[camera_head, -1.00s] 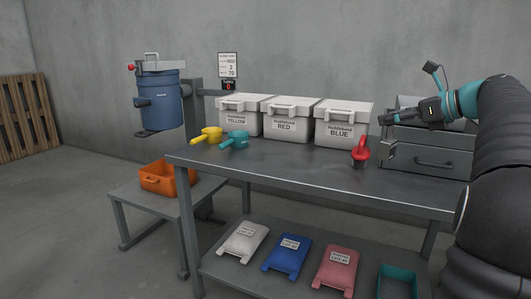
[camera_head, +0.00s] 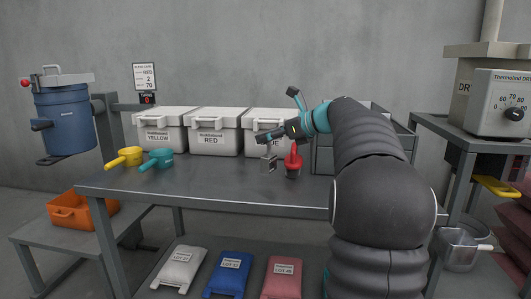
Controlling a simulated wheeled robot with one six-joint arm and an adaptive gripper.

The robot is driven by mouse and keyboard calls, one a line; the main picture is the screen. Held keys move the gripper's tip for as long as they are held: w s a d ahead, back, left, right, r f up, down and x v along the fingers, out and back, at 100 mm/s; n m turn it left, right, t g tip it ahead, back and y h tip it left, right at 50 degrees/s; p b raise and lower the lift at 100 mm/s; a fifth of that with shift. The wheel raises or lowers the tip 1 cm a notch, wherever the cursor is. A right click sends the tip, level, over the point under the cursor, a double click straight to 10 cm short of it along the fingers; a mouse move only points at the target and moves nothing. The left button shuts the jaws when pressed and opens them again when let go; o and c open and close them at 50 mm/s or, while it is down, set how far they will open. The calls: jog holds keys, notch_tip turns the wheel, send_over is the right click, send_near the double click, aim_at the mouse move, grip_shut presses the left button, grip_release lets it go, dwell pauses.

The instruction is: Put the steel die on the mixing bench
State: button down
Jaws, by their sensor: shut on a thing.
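The mixing bench (camera_head: 215,178) is a long grey metal table across the middle of the head view. My gripper (camera_head: 268,148) is over its right half, reaching in from the right. The fingertips are small and partly hide the die's top.
A red scoop (camera_head: 293,163) stands just right of the die. White bins marked yellow (camera_head: 161,132), red (camera_head: 212,133) and blue (camera_head: 255,144) line the back. Yellow (camera_head: 126,157) and teal (camera_head: 157,159) scoops lie at left. The bench's middle front is clear.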

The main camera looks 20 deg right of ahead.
aim_at(268, 155)
jog(key=shift+w+a+f, duration=0.25)
jog(key=shift+w+a, duration=0.05)
jog(key=shift+w, duration=0.05)
jog(key=shift+f+b, duration=0.35)
jog(key=shift+f, duration=1.65)
jog(key=shift+f, duration=0.1)
jog(key=shift+c, duration=1.5)
grip_release()
jog(key=shift+s+d, duration=0.15)
jog(key=shift+s, duration=0.05)
jog(key=v, duration=1.1)
jog(key=shift+s+r, duration=0.25)
jog(key=shift+s, duration=0.05)
